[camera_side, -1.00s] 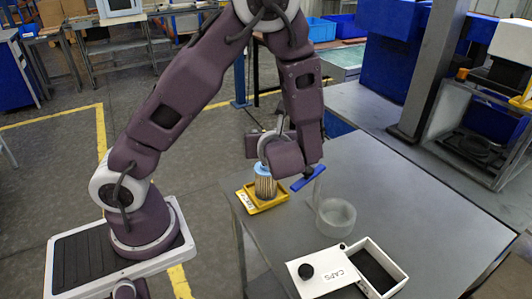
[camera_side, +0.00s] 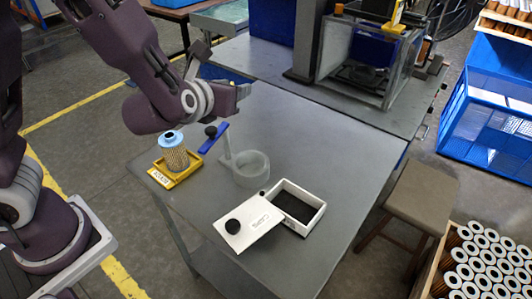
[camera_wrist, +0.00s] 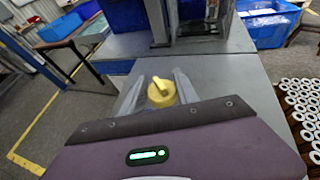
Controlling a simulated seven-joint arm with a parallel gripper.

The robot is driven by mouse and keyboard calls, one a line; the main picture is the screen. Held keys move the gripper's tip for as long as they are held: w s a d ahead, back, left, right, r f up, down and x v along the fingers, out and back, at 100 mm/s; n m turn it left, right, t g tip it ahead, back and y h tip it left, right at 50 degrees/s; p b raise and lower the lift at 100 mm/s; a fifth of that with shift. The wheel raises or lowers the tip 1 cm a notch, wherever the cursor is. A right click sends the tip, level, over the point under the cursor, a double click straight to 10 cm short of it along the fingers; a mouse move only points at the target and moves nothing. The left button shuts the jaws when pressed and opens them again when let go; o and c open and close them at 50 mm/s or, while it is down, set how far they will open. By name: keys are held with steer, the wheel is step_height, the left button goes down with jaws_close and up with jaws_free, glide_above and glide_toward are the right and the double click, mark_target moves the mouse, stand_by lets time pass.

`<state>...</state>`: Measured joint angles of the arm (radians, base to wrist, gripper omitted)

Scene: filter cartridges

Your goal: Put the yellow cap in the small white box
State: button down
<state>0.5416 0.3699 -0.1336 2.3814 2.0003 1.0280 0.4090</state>
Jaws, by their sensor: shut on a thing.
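In the wrist view the yellow cap (camera_wrist: 161,93), a round disc with a raised grip bar, sits between the two pale fingers of my gripper (camera_wrist: 159,88). My gripper is shut on it. In the side view my gripper (camera_side: 242,91) is raised over the far part of the grey table, behind the small white box; the cap cannot be made out there. The small white box (camera_side: 318,217) stands open on the table, its inside dark and empty-looking.
A filter cartridge (camera_side: 175,156) with a light-blue top stands in a yellow tray (camera_side: 186,172) at the left table edge. A blue bar (camera_side: 213,138) with a black knob and a clear ring with a post (camera_side: 250,170) are between tray and box. The table's right side is clear.

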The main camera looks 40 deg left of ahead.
steer(key=shift+d, duration=0.6)
steer(key=s+a+f+n+g+y, duration=0.4)
steer(key=s+a+n+g+y, duration=0.1)
steer(key=s+a+n+g, duration=0.15)
steer(key=s+a+f+n+g+y, duration=0.4)
steer(key=s+a+n+g+y, duration=0.15)
steer(key=a+n, duration=0.25)
steer(key=s+d+f+n+g+h, duration=0.3)
steer(key=s+d+n+g+h, duration=0.5)
steer(key=s+n+g, duration=0.4)
steer(key=w+d+n+g+h, duration=0.3)
steer(key=d+n+h, duration=0.1)
steer(key=n+h, duration=0.3)
steer(key=n+t+h, duration=1.2)
steer(key=n+t, duration=0.7)
steer(key=n, duration=0.2)
glide_above(257, 145)
step_height(257, 145, down, 3)
steer(key=shift+n, duration=0.35)
step_height(257, 145, down, 11)
steer(key=shift+a+r, duration=0.1)
steer(key=shift+r, duration=0.1)
steer(key=shift+f, duration=0.15)
